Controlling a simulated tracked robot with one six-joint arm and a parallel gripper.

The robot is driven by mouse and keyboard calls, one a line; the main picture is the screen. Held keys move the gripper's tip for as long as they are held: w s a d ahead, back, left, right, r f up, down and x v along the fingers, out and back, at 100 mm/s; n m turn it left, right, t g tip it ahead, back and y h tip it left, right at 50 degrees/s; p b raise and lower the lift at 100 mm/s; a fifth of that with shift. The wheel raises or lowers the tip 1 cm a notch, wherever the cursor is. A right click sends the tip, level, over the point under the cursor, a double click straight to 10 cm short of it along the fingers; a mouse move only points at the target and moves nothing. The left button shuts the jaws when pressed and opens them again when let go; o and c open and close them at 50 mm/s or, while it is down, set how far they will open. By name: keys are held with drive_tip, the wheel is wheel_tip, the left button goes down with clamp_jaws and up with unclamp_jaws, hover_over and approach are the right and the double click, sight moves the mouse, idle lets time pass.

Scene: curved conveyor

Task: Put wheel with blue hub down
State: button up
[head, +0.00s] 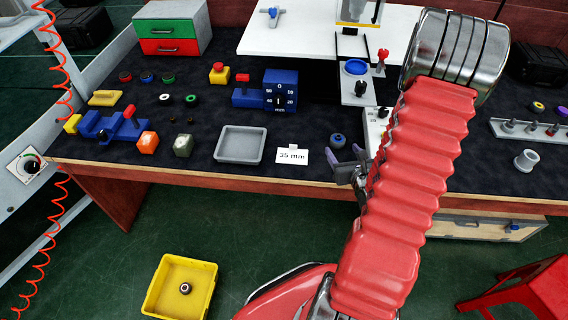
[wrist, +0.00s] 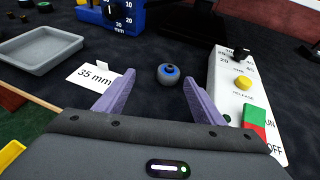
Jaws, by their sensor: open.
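The wheel with the blue hub (wrist: 168,74) is a small dark grey wheel lying on the dark bench mat, hub upward. It also shows in the head view (head: 338,141), just beyond the fingers. My gripper (wrist: 158,77) is open, with its two purple fingers apart and nothing held between them. In the head view my gripper (head: 344,154) is low over the bench's front part. The wheel appears just ahead of the fingertips, apart from both fingers.
A white "35 mm" card (head: 291,155) and an empty grey tray (head: 240,145) lie to the left. A white control box (wrist: 245,90) with a knob and buttons stands close to the right finger. A yellow bin (head: 180,288) is on the floor. Bare mat surrounds the wheel.

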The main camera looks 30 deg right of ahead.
drive_tip(key=w+a+r+n+t+y, duration=0.1)
drive_tip(key=w+a+r+n+y, duration=0.3)
drive_tip(key=a, duration=0.3)
drive_tip(key=w+a+r+n+t+y, duration=0.1)
drive_tip(key=w+a+r+n+y, duration=0.1)
drive_tip(key=a+r+n+y, duration=0.25)
drive_tip(key=s+a+r+n+g+y, duration=0.15)
drive_tip(key=a+r+n, duration=0.3)
drive_tip(key=a, duration=0.45)
drive_tip(key=s+a+r+n+g+y, duration=0.1)
drive_tip(key=a+r+n+g+y, duration=0.2)
drive_tip(key=a+n, duration=0.5)
drive_tip(key=s+a+r+n+g+h, duration=0.2)
drive_tip(key=s+a+n+g, duration=0.5)
drive_tip(key=s+a+n, duration=0.4)
drive_tip(key=s+d+r+n+t+h, duration=0.2)
drive_tip(key=s+d+r+n+h, duration=0.3)
drive_tip(key=d+r+n+h, duration=0.1)
drive_tip(key=shift+s+d+r+n, duration=0.15)
drive_tip(key=shift+d+r+n, duration=0.45)
drive_tip(key=shift+d+n, duration=0.25)
drive_tip(key=shift+o, duration=0.3)
